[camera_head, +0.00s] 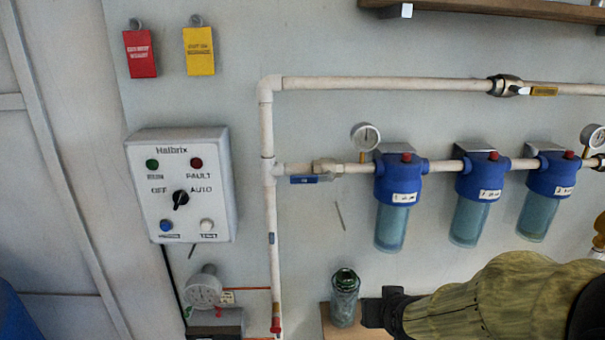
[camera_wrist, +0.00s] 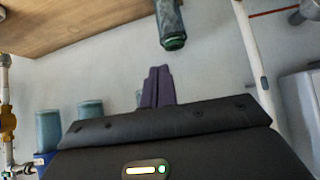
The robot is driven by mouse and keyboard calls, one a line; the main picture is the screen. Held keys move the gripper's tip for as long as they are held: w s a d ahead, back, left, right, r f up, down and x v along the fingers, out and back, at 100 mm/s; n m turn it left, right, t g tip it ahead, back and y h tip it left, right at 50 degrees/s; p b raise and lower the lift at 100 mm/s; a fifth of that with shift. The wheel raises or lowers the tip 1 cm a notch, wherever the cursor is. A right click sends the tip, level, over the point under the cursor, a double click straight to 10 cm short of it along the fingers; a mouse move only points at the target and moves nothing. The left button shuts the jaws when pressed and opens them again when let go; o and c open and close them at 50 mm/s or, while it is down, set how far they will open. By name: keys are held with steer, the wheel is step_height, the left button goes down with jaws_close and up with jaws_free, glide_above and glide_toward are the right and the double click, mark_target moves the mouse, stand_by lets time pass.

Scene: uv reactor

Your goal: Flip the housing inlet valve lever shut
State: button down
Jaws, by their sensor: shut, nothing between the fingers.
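The inlet valve (camera_head: 328,167) sits on the horizontal pipe just left of the first blue-capped filter housing (camera_head: 392,217). Its blue lever (camera_head: 304,180) points left, roughly parallel to the pipe and just below it. My gripper (camera_head: 370,313) is at the bottom of the head view, well below and right of the lever, beside a green glass bottle (camera_head: 345,296). In the wrist view the dark fingers (camera_wrist: 158,86) are together with nothing between them. The lever cannot be made out in the wrist view.
Two more filter housings (camera_head: 472,210) (camera_head: 542,202) hang to the right. A gauge (camera_head: 365,136) stands above the pipe. A control box (camera_head: 181,185) is at left. The wall around the lever is clear.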

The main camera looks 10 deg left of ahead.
steer(key=a+r+t+y+p, duration=0.1)
steer(key=a+r+t, duration=0.5)
steer(key=r, duration=0.5)
steer(key=w+a+r+t+y+p, duration=0.1)
steer(key=a+r+t+y, duration=0.1)
steer(key=a+r+t, duration=0.4)
steer(key=a+r, duration=0.4)
steer(key=r, duration=0.2)
steer(key=shift+w+n, duration=0.25)
steer(key=shift+n, duration=0.15)
step_height(320, 180, up, 4)
steer(key=p, duration=0.6)
glide_above(304, 177)
steer(key=s, duration=0.1)
steer(key=shift+s+d+f+p, duration=0.1)
steer(key=shift+s+f+p, duration=0.1)
steer(key=shift+f, duration=1)
steer(key=shift+s+d+f+p, duration=0.1)
steer(key=shift+s+f, duration=0.05)
steer(key=shift+f, duration=1)
steer(key=shift+w, duration=0.1)
